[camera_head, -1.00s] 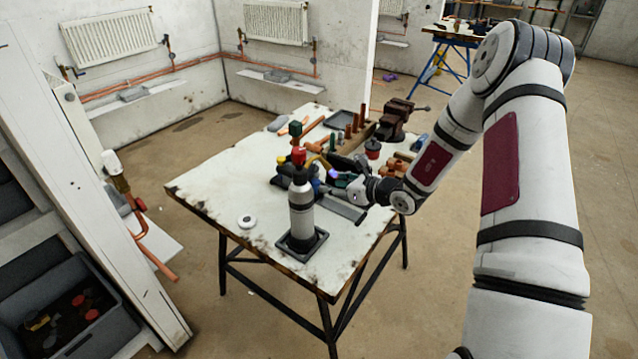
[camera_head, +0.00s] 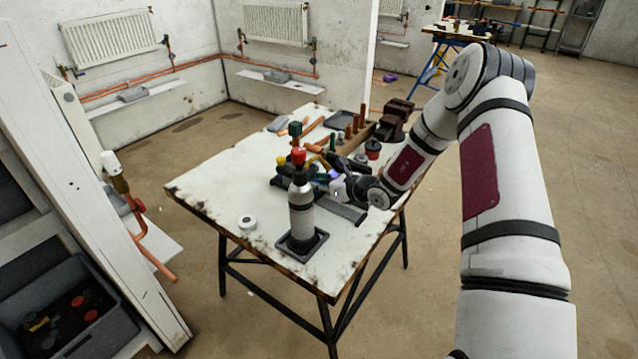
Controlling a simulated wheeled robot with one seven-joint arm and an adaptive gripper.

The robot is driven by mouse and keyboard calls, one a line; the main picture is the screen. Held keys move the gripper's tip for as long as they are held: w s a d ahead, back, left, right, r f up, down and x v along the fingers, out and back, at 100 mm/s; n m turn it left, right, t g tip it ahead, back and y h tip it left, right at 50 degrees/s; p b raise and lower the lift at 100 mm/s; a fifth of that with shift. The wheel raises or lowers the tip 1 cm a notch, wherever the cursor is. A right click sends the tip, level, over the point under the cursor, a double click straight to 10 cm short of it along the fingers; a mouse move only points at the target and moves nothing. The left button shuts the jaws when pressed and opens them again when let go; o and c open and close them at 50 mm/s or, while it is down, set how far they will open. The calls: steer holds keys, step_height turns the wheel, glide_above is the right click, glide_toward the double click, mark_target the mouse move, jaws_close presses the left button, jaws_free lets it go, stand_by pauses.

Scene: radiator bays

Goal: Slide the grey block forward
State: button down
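A small grey block (camera_head: 278,124) lies flat at the far left edge of the white worktable (camera_head: 225,185). A longer flat grey bar (camera_head: 342,209) lies nearer, beside my wrist; I cannot tell which of the two the task means. My gripper (camera_head: 313,172) is low over the middle of the table, pointing left, among dark and coloured tools behind the bottle. It is apart from the far block. Its fingertips blend into the dark items, so their opening is unclear.
A grey bottle with a red top (camera_head: 301,208) stands on a black square base (camera_head: 302,243) at the near edge. A white ring (camera_head: 247,222) lies to its left. Copper pipes (camera_head: 312,124), a dark tray (camera_head: 343,120) and a vise (camera_head: 397,115) are at the back. The table's left part is clear.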

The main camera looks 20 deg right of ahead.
steer(key=s+d+p, duration=0.1)
steer(key=s+d, duration=0.1)
steer(key=s, duration=0.1)
steer(key=s+d+p, duration=0.1)
steer(key=s+d, duration=0.2)
steer(key=s, duration=0.1)
steer(key=s+d+p, duration=0.1)
steer(key=s+d, duration=0.1)
steer(key=s, duration=0.1)
steer(key=shift+s+d+p, duration=0.35)
steer(key=shift+s+d, duration=0.4)
steer(key=shift+s, duration=0.15)
steer(key=shift+f, duration=0.1)
steer(key=c, duration=1.3)
jaws_free()
steer(key=shift+c, duration=0.2)
steer(key=v, duration=1.2)
